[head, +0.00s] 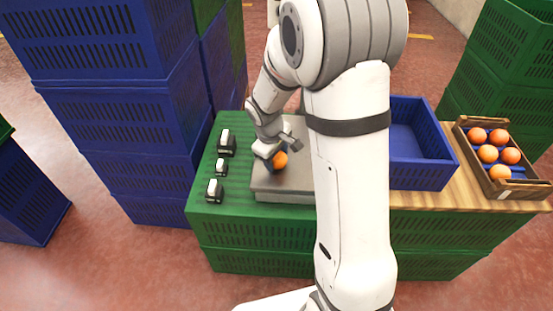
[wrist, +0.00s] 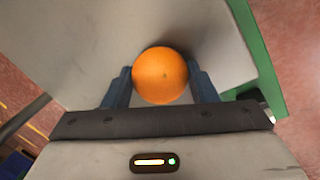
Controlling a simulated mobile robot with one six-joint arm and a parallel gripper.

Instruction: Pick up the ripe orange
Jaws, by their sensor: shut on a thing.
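An orange (head: 281,159) is at my gripper (head: 276,160), above or on a grey flat-topped platform (head: 285,190) on the green crates. In the wrist view the orange (wrist: 160,75) sits between the two blue fingers of my gripper (wrist: 160,82), which are shut on it. Its skin looks evenly orange. I cannot tell whether it touches the grey surface. My arm hides part of the platform in the head view.
A wooden crate (head: 462,127) with several oranges stands on the right on a wooden board. A blue crate (head: 422,175) is left of it, partly behind my arm. Small black-and-white devices (head: 214,190) line the left edge. Tall blue crate stacks (head: 120,120) rise at left.

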